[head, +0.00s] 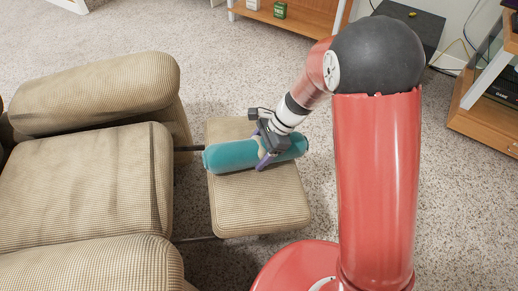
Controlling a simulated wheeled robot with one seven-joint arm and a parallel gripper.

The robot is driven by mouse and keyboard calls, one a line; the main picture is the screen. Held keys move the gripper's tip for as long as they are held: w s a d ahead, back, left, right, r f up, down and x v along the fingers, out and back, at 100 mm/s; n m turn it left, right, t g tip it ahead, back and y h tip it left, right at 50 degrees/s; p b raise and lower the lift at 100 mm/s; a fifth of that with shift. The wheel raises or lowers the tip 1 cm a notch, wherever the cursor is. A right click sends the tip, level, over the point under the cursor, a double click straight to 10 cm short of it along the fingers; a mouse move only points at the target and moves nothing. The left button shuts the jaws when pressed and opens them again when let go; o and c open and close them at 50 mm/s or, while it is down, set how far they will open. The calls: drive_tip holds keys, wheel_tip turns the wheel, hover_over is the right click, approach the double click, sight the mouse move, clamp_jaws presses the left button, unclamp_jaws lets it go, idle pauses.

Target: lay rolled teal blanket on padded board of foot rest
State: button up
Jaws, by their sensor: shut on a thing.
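The rolled teal blanket (229,156) is a long cylinder lying crosswise over the beige padded board of the foot rest (260,209). My gripper (265,156) is shut on the blanket near its middle, with a finger down each side. The left end of the blanket reaches slightly past the board's left edge. From this view I cannot tell whether the blanket's underside touches the padding or hangs just above it.
The beige ribbed recliner (80,190) stands to the left, joined to the foot rest by thin metal bars (195,239). A wooden shelf (290,14) and a dark box (415,28) are at the back. A wooden stand (485,112) is at the right. Speckled carpet (130,30) lies open behind.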

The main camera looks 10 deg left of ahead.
drive_tip(key=o, duration=1.2)
drive_tip(key=v, duration=0.7)
drive_tip(key=shift+w+d+r+p, duration=0.15)
drive_tip(key=shift+d+r+p, duration=0.1)
drive_tip(key=shift+p, duration=0.15)
drive_tip(key=shift+r, duration=0.1)
